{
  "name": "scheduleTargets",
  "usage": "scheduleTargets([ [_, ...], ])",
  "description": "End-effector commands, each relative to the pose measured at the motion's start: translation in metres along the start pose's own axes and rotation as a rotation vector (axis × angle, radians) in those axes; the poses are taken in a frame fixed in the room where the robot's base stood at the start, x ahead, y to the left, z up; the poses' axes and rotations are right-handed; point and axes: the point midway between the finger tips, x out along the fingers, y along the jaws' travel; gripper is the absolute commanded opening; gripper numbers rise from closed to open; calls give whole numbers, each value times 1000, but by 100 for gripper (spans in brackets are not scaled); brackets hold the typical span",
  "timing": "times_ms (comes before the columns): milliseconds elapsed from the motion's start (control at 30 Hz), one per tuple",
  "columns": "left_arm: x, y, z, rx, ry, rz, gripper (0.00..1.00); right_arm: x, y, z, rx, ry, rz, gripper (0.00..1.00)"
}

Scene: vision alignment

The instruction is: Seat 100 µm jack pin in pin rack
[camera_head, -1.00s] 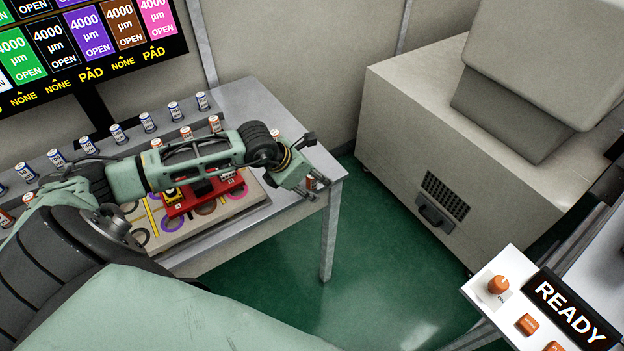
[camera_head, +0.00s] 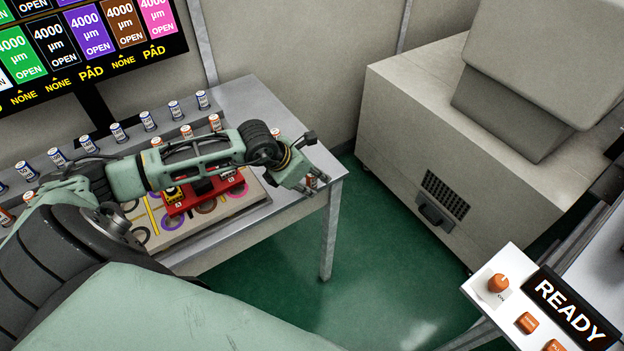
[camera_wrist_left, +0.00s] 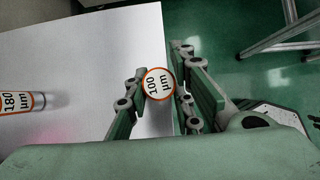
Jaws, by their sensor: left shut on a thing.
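The 100 µm jack pin (camera_wrist_left: 158,84) has a round white top with an orange rim and shows its label in the left wrist view. My left gripper (camera_wrist_left: 160,88) is shut on it, one finger on each side. In the head view my left gripper (camera_head: 310,183) is at the right end of the table, by its edge. Only a sliver of the pin shows there. The pin rack (camera_head: 40,166) runs along the back of the table with several blue-rimmed and orange-rimmed pins in it. My arm hides part of it. My right gripper is not in view.
The table (camera_head: 252,95) ends just beside my left gripper, with green floor beyond. A red fixture (camera_head: 190,207) sits under my arm. A READY panel (camera_head: 565,310) is at lower right.

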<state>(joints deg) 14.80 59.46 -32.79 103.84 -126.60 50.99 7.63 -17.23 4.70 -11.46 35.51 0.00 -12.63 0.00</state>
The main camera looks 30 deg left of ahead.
Motion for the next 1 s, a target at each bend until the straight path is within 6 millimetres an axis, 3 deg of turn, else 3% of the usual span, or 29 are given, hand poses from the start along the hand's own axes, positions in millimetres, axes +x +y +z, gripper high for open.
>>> scheduleTargets([
  [167, -6, 1, 5, 1, -3, 2, 0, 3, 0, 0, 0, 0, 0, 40],
  [367, -30, 1, 21, 4, -5, 3, 0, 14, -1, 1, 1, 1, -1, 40],
  [800, -67, -89, 68, 4, -6, -3, 0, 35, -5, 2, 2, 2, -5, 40],
  [1000, -76, -110, 79, 2, -2, -1, 0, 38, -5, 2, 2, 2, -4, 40],
])
